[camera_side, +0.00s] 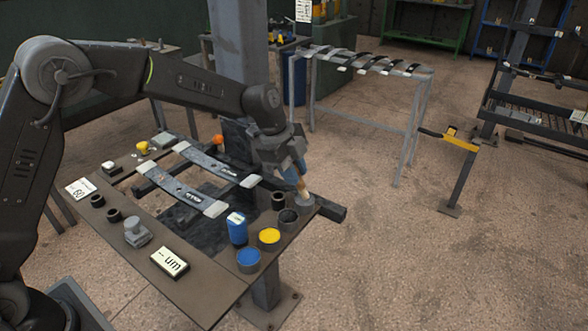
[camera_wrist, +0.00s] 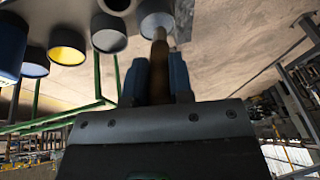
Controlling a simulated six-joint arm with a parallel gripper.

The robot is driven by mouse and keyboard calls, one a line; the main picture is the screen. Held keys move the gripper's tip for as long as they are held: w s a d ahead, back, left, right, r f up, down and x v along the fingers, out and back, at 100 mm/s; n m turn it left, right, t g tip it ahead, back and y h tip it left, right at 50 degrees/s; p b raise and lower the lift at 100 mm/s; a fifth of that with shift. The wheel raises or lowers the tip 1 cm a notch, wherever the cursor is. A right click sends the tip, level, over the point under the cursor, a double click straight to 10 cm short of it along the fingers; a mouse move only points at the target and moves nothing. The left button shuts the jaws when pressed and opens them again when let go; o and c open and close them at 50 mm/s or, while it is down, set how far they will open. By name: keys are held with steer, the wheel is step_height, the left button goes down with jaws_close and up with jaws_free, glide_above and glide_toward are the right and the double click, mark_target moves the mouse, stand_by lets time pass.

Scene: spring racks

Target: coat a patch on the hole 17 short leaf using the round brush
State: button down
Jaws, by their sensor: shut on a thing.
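My gripper (camera_side: 293,170) is shut on the round brush (camera_side: 300,187), tip down over the table's right corner. In the wrist view the brush's brown handle (camera_wrist: 160,72) sits between the blue fingers (camera_wrist: 160,82). Its tip is at the mouth of a pale grey cup (camera_side: 305,203), also seen in the wrist view (camera_wrist: 153,8); how deep it reaches is unclear. Two grey leaves lie across dark rails: a far one (camera_side: 217,164) and a near one (camera_side: 180,190), each with dark patches and small markings. I cannot read which is the hole 17 short leaf.
Beside the brush stand a dark cup (camera_side: 288,222), a yellow-filled cup (camera_side: 269,238), a blue-filled cup (camera_side: 248,258) and a blue can (camera_side: 237,227). A grey knobbed block (camera_side: 137,233) and a display box (camera_side: 170,262) sit at the front. A rack with leaves (camera_side: 365,62) stands behind.

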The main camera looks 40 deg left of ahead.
steer(key=shift+f, duration=0.3)
stand_by(0.6)
steer(key=shift+r, duration=3.55)
steer(key=s+a+f+n+t+y, duration=0.1)
steer(key=s+a+f+n+y, duration=0.1)
steer(key=s+a+n, duration=0.4)
steer(key=s+a+f+n+t+y, duration=0.1)
steer(key=s+a+f+n+y, duration=0.1)
steer(key=a+n, duration=0.7)
steer(key=w+a+r, duration=0.1)
steer(key=a+r, duration=0.3)
steer(key=a, duration=0.4)
steer(key=w+a+r, duration=0.1)
steer(key=a+r, duration=0.4)
steer(key=a, duration=0.4)
steer(key=shift+m+h, duration=0.3)
steer(key=shift+m, duration=0.1)
steer(key=shift+w+d+f, duration=0.1)
steer(key=shift+f, duration=1.1)
steer(key=shift+w+d+f, duration=0.1)
steer(key=shift+f, duration=1.1)
